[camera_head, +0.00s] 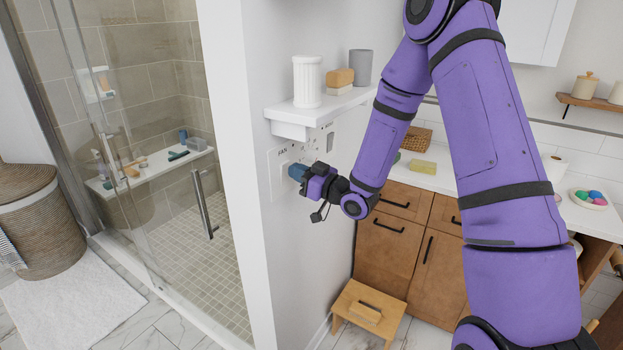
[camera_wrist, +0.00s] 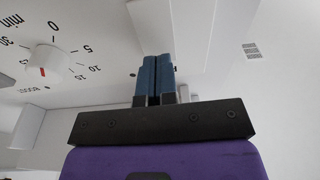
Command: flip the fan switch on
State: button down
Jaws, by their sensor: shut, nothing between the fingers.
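The fan switch plate (camera_head: 276,164), marked FAN, is on the white wall below the small shelf. My gripper (camera_head: 293,172) is at the plate, its blue fingers covering part of it. In the wrist view the two blue fingers of my gripper (camera_wrist: 154,72) are shut together with nothing between them. Their tips are against or just in front of a white raised block (camera_wrist: 165,25), which may be the switch. I cannot tell whether they touch it or which way the switch is set.
A timer dial (camera_wrist: 47,65) with a red mark is on the wall beside the fingers. A shelf (camera_head: 318,112) juts out above the plate, holding a white fluted cup (camera_head: 307,82), soaps and a grey cup (camera_head: 361,67). A wooden stool (camera_head: 368,310) stands below.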

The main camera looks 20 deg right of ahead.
jog(key=shift+w+a, duration=0.35)
jog(key=shift+w, duration=0.15)
jog(key=shift+r, duration=0.1)
jog(key=shift+w+a+r+g+h, duration=0.1)
jog(key=shift+w+a+g+h, duration=0.05)
jog(key=shift+g+h, duration=0.15)
